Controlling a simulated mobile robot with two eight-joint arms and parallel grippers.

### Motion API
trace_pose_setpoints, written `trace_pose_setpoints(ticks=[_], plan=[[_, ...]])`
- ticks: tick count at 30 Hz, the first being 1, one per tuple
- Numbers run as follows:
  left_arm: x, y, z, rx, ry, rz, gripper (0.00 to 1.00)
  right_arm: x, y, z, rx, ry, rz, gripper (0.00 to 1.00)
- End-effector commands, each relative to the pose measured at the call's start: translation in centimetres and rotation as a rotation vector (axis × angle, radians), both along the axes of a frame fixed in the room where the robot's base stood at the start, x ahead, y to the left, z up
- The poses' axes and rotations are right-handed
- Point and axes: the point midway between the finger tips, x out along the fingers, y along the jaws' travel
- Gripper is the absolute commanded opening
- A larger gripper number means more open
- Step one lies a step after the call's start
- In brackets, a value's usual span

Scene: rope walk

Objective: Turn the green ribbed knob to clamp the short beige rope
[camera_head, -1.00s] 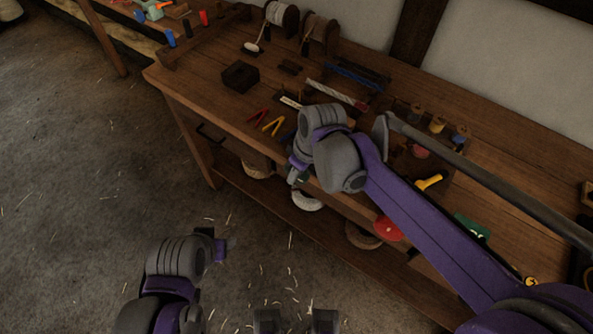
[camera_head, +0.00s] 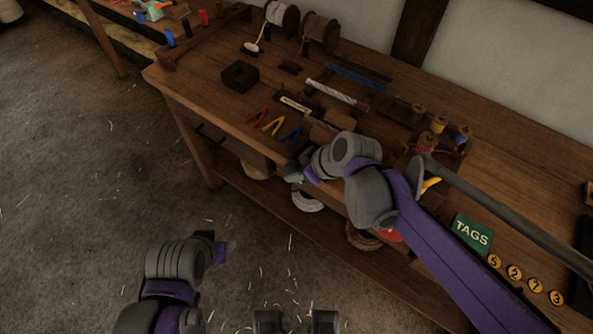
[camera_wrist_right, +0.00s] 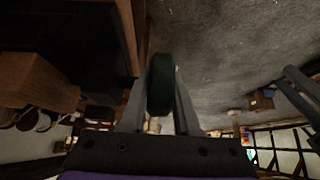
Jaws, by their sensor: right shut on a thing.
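The green knob (camera_wrist_right: 160,85) is dark and rounded in the right wrist view, between the two fingers of my right gripper (camera_wrist_right: 160,98), which is shut on it. Its ribs are too dark to make out. In the head view my right gripper (camera_head: 297,174) is at the bench's front edge, and only a little dark green shows there. My left gripper (camera_head: 228,247) is over the floor, left of the bench; its fingers are too small and blurred to judge. I cannot pick out the short beige rope or the clamp's jaws for certain.
On the wooden bench (camera_head: 185,82) lie red, yellow and blue pliers (camera_head: 273,125), a dark block (camera_head: 240,75) and a white rope with a red end (camera_head: 335,92). Spools (camera_head: 420,110) and a green TAGS sign (camera_head: 472,232) are farther right. Rope coils (camera_head: 306,201) sit below. The floor at left is open.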

Motion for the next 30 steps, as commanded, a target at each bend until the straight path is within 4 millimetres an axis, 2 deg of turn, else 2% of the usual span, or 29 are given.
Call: trace_pose_setpoints(ticks=[4, 5, 9, 20, 23, 30], plan=[[0.0, 0.0, 0.0, 0.0, 0.0, 0.0, 0.6, 0.1, 0.0, 0.1, 0.0, -0.001, -0.001, 0.0], [0.0, 0.0, 0.0, 0.0, 0.0, 0.0, 0.6, 0.1, 0.0, 0.1, 0.0, -0.001, -0.001, 0.35], [0.0, 0.0, 0.0, 0.0, 0.0, 0.0, 0.6, 0.0, 0.0, 0.0, 0.0, -0.001, -0.001, 0.6], [0.0, 0.0, 0.1, 0.0, 0.0, 0.0, 0.6, -0.1, -0.2, 0.4, 0.0, 0.001, -0.001, 0.6], [0.1, 0.0, 0.3, 0.0, -0.001, 0.0, 0.6, -0.5, -0.9, 1.4, -0.002, 0.001, -0.001, 0.6], [0.2, 0.0, 1.0, 0.0, -0.004, 0.0, 0.6, -2.2, -3.2, 5.4, -0.001, 0.001, -0.004, 0.6]])
